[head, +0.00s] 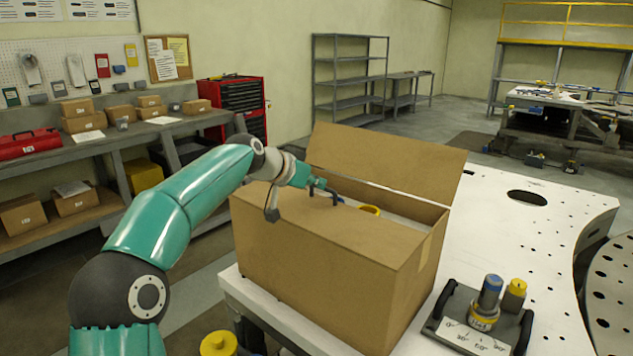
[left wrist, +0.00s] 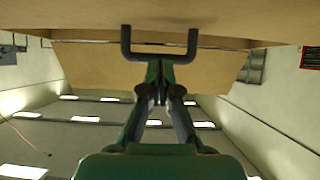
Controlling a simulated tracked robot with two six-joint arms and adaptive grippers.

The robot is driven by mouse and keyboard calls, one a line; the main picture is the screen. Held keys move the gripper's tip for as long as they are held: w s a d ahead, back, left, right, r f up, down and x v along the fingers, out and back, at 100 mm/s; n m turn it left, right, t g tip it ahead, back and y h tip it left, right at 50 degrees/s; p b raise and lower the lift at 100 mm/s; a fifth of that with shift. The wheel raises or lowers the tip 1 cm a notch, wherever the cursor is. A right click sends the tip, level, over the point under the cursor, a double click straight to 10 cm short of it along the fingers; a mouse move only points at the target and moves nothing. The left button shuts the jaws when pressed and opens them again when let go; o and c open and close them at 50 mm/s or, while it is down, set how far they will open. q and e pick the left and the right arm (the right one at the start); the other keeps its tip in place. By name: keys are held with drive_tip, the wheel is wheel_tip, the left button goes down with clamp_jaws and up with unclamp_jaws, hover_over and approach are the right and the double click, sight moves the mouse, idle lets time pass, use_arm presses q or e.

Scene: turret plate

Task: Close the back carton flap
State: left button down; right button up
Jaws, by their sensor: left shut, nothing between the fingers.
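The brown carton (head: 330,275) stands on the white plate in the head view. Its back flap (head: 385,165) stands up, leaning back, at the far side; it also shows in the left wrist view (left wrist: 100,65). A front top panel (head: 330,215) lies roughly flat over the near part of the opening. My left gripper (head: 330,194) is over the carton's top, in front of the back flap and apart from it. It is shut and empty in the left wrist view (left wrist: 155,70), with a dark U-shaped piece (left wrist: 160,56) at its tips. My right gripper is out of view.
A dark fixture (head: 480,320) with blue and yellow knobs stands right of the carton on the white plate (head: 500,235). A bench with small boxes (head: 85,130) is at the left.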

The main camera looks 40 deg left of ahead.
sight(315, 204)
use_arm(q)
drive_tip(key=r+p, duration=0.1)
drive_tip(key=r, duration=0.1)
drive_tip(key=r+p, duration=0.1)
drive_tip(key=shift+s+r, duration=0.2)
drive_tip(key=shift+r, duration=0.2)
drive_tip(key=b+v, duration=0.2)
drive_tip(key=v, duration=0.8)
drive_tip(key=shift+b, duration=0.35)
